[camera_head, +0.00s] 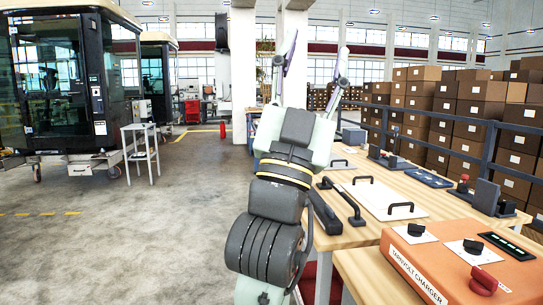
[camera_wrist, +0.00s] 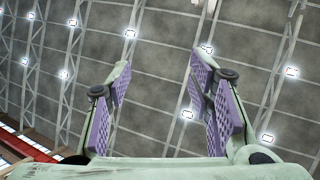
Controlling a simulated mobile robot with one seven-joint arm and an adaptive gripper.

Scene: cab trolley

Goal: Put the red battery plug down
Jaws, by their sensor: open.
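My gripper (camera_head: 316,58) is raised above the workbench and points upward, its two fingers spread apart. In the wrist view my gripper (camera_wrist: 159,68) is open, with purple pads facing each other and nothing between them. I cannot make out a red battery plug for certain in either view. A red knob (camera_head: 483,281) sits on the orange charger (camera_head: 440,268) at the lower right. A second red knob (camera_head: 463,183) stands farther back on the bench. My gripper is well away from both.
The wooden workbench (camera_head: 358,232) carries a white panel with black handles (camera_head: 385,198), a blue tray (camera_head: 429,178) and dark blocks. A railing and stacked cartons (camera_head: 480,100) stand behind it. A small white table (camera_head: 140,145) and cabs (camera_head: 65,80) are at left. The floor between is clear.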

